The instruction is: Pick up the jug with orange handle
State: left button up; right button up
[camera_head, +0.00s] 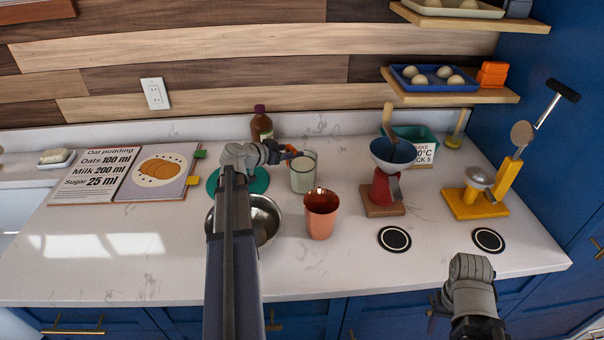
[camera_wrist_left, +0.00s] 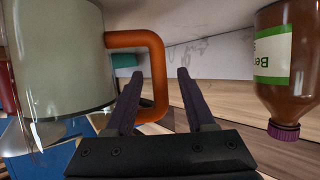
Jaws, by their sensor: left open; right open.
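The jug with the orange handle (camera_head: 303,176) is clear glass with pale contents. It stands upright on the counter. In the left wrist view the jug (camera_wrist_left: 58,55) fills the left side, with its orange handle (camera_wrist_left: 158,75) in the middle. My left gripper (camera_head: 280,153) is beside the handle in the head view. In the left wrist view my left gripper (camera_wrist_left: 160,84) is open, and the handle appears between its fingers, not gripped. My right gripper (camera_head: 434,312) is low at the counter's front, away from the jug; its fingers barely show.
A brown bottle (camera_head: 261,124) stands behind my left gripper. A copper cup (camera_head: 321,214) is in front of the jug, and a metal bowl (camera_head: 264,218) is partly behind my left arm. A red stand with a funnel (camera_head: 385,190) is to the right. Clear counter lies at front left.

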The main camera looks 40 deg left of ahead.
pick_arm(q)
jog(key=shift+x, duration=1)
grip_shut()
jog(key=shift+r, duration=0.1)
dwell(0.5)
